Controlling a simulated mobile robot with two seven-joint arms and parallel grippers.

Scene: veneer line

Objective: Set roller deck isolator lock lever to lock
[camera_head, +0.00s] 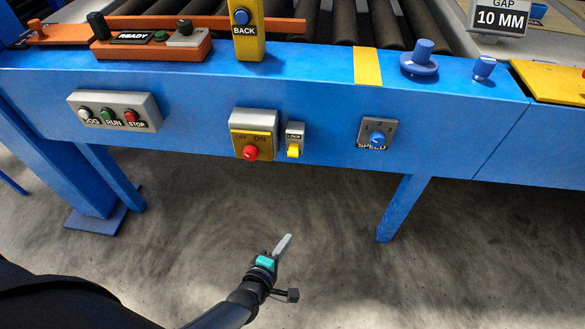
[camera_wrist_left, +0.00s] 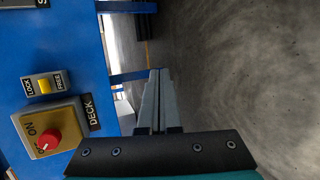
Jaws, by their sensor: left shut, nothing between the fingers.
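The deck isolator lock lever is a small yellow handle (camera_head: 293,151) on a grey plate, on the front of the blue beam. LOCK is written at the plate's top, and the handle shows at the lower part. In the left wrist view the yellow handle (camera_wrist_left: 43,86) lies between the labels LOCK and FREE, seen sideways. The yellow deck isolator with its red knob (camera_head: 250,152) is just left of it; it also shows in the left wrist view (camera_wrist_left: 46,140). My left gripper (camera_head: 287,238) is shut and empty, below and apart from the lever. My right gripper is out of view.
A JOG, RUN, STOP button box (camera_head: 114,112) is on the beam's left. A blue SPEED knob (camera_head: 377,138) is right of the lever. A beam leg (camera_head: 403,207) stands at the right. The concrete floor around my left gripper is clear.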

